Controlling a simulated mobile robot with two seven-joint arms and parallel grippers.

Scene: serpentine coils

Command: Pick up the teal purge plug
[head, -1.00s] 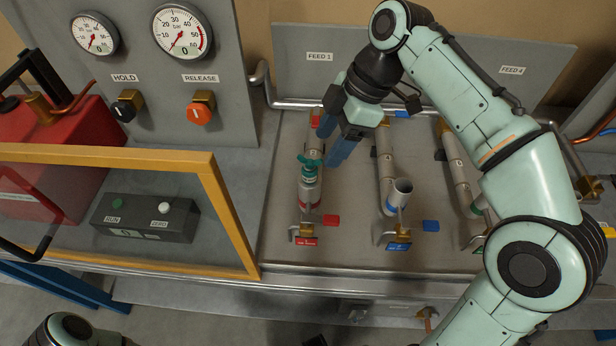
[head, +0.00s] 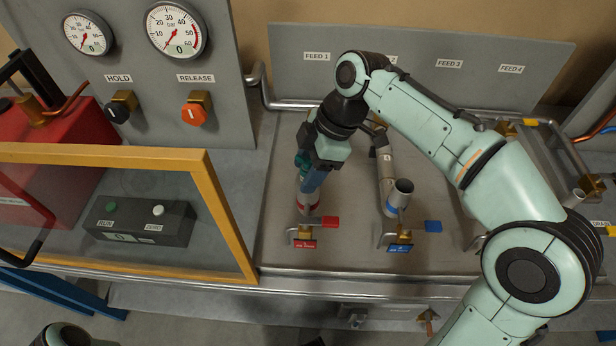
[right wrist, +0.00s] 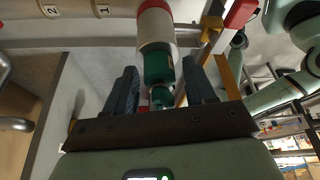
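The teal purge plug (head: 301,161) sits on top of the red-banded pipe end (head: 307,198) under FEED 1, largely hidden by my right gripper (head: 312,182) in the head view. In the right wrist view the plug (right wrist: 159,72) shows as a green body with a narrower neck, in line with the pipe's white and red end (right wrist: 155,25). My right gripper's two dark blue fingers (right wrist: 160,80) stand apart on either side of the plug, with visible gaps, so it is open. My left gripper is not in view.
A blue-banded open pipe (head: 403,192) stands to the right of the plug. A yellow-framed clear panel (head: 232,215) stands to the left. A feed-label board (head: 410,75) is behind.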

